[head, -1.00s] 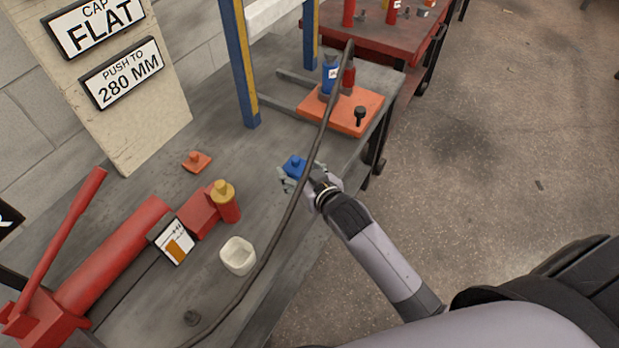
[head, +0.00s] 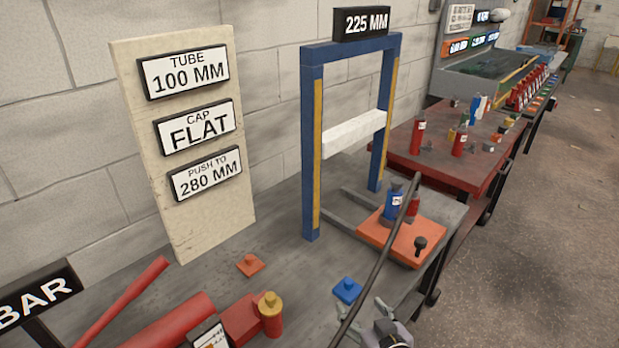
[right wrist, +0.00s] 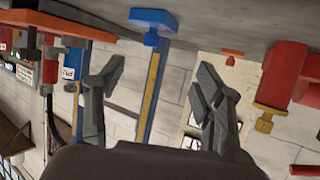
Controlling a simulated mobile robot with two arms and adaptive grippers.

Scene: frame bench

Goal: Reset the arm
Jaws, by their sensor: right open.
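My right gripper (head: 368,318) is at the bottom edge of the head view, partly cut off. In the right wrist view its two fingers (right wrist: 158,88) are spread wide, with nothing between them. A small blue cap (head: 347,290) stands on the grey bench just beyond the gripper, apart from it. The blue cap also shows at the top of the right wrist view (right wrist: 153,20), where the picture is upside down. My left gripper is in neither view.
A thin dark hose (head: 378,262) crosses in front of the bench near my gripper. A blue frame (head: 310,150) and an orange plate (head: 385,240) with bottles stand beyond. A red press (head: 175,325) with a yellow-capped tube (head: 271,318) is left. Open floor lies right.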

